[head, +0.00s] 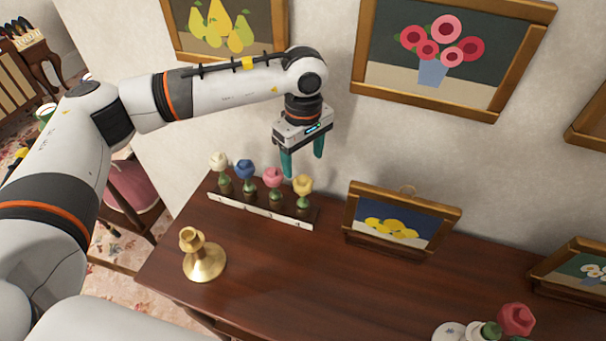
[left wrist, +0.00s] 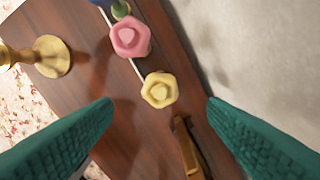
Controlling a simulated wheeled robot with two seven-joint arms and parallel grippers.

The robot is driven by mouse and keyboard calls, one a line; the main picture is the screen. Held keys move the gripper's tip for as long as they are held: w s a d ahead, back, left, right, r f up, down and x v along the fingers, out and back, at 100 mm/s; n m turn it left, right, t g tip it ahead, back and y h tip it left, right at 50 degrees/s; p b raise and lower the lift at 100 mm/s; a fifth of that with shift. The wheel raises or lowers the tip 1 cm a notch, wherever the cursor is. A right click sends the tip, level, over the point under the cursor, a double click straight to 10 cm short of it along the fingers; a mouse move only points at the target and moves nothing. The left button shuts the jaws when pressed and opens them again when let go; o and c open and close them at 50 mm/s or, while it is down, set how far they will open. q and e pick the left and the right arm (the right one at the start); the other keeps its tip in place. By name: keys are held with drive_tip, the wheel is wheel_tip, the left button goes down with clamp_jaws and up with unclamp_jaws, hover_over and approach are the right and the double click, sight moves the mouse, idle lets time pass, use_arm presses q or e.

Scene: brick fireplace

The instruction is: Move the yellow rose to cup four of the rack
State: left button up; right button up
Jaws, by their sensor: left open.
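The yellow rose (head: 302,184) stands upright at the right end of the rack (head: 262,210), in the rightmost dark cup, on its green stem. To its left in the rack stand a pink rose (head: 272,177), a blue rose (head: 244,168) and a white rose (head: 219,161). My left gripper (head: 303,162) is open and empty, pointing down above the yellow rose. In the left wrist view the yellow rose (left wrist: 158,90) lies between the spread teal fingers, apart from both. The pink rose (left wrist: 130,37) shows above it. My right gripper is out of view.
A brass candlestick (head: 203,259) stands left on the wooden table (head: 290,285). A framed lemon picture (head: 398,222) stands right of the rack. A red rose (head: 516,319) and a white saucer (head: 449,331) are at the lower right. The table's middle is clear.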

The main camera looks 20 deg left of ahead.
use_arm(q)
drive_tip(key=shift+r, duration=2.3)
